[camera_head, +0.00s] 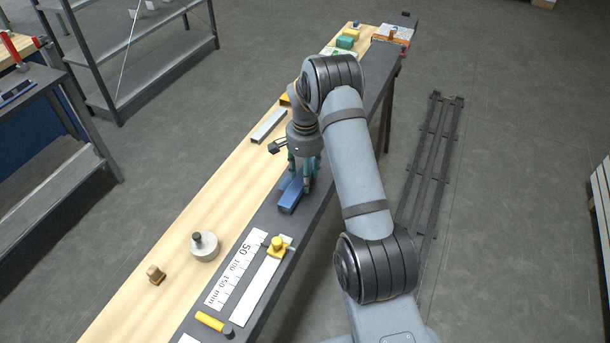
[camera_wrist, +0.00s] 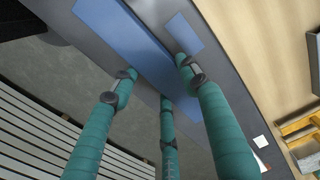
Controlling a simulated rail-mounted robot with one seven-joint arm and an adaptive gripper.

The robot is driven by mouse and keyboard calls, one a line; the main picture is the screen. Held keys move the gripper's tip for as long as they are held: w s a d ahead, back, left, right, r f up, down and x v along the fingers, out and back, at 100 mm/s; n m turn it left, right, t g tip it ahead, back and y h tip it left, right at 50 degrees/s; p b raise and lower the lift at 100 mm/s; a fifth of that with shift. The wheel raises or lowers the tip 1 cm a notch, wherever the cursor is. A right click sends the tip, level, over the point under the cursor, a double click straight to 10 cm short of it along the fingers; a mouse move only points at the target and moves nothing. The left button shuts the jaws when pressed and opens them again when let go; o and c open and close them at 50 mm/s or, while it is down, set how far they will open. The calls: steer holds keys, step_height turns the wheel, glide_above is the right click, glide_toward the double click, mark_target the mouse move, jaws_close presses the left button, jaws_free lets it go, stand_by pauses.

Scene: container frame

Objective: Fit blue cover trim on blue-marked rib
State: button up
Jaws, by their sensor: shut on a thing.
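The blue cover trim (camera_head: 291,200) is a long blue bar low over the dark strip of the bench, below my gripper (camera_head: 304,186). In the wrist view the trim (camera_wrist: 128,36) runs diagonally between the teal fingers of my gripper (camera_wrist: 157,70), which is shut on it. A smaller flat blue patch (camera_wrist: 183,33) shows on the dark grey surface beside the trim, probably the blue marking. The rib itself is not clearly distinguishable. I cannot tell whether the trim touches the surface below or hangs just above it.
A silver channel (camera_head: 268,126) lies on the wooden top behind my gripper. Nearer are a round metal weight (camera_head: 204,248), a yellow-knobbed fixture (camera_head: 277,246), a printed scale (camera_head: 236,268) and a yellow-handled tool (camera_head: 212,322).

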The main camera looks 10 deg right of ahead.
steer(key=shift+f, duration=0.4)
stand_by(0.3)
steer(key=shift+f+b, duration=0.35)
steer(key=shift+b, duration=0.3)
steer(key=o, duration=1.2)
steer(key=shift+r, duration=0.15)
step_height(320, 180, up, 12)
steer(key=shift+f, duration=0.1)
steer(key=shift+f, duration=0.1)
